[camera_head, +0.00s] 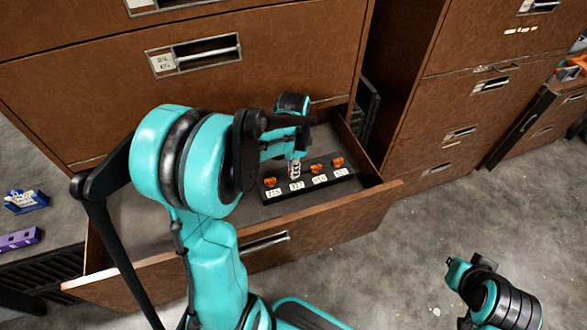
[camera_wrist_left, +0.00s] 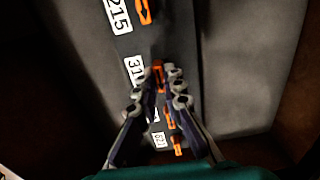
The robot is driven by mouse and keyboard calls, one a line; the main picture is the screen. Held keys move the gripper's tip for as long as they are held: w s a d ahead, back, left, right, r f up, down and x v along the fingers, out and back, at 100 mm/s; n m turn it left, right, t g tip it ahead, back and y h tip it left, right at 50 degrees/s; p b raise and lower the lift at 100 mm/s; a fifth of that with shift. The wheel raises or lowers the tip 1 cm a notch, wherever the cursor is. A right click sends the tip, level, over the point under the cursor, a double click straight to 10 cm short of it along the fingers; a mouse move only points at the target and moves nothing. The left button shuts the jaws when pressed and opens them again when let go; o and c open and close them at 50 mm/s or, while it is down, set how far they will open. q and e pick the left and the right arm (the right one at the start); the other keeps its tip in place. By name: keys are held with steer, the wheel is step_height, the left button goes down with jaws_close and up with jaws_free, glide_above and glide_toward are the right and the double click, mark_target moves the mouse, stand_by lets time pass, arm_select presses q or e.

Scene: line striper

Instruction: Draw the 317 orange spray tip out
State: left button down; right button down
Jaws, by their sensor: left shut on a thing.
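The black rack (camera_head: 309,188) lies in the open drawer and holds a row of orange spray tips with white number labels. My left gripper (camera_head: 294,168) reaches down over the second label from the left. In the left wrist view its two fingers (camera_wrist_left: 160,78) are closed on the 317 orange spray tip (camera_wrist_left: 158,74), beside the partly covered label (camera_wrist_left: 134,70) that reads "31". The tip still appears to be at its place in the row. The 215 tip (camera_wrist_left: 143,12) and the 621 tip (camera_wrist_left: 177,145) stand at either side along the rack. My right gripper (camera_head: 459,272) is at the lower right, its fingers unclear.
The open drawer's front wall (camera_head: 330,222) and side walls surround the rack. Closed brown drawers (camera_head: 290,50) rise behind it. Blue (camera_head: 25,200) and purple (camera_head: 20,239) items are at the far left. The grey floor on the right is mostly clear.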

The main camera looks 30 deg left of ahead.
arm_select(q)
steer(key=shift+r, duration=0.3)
steer(key=shift+r+p, duration=2)
steer(key=shift+r, duration=0.35)
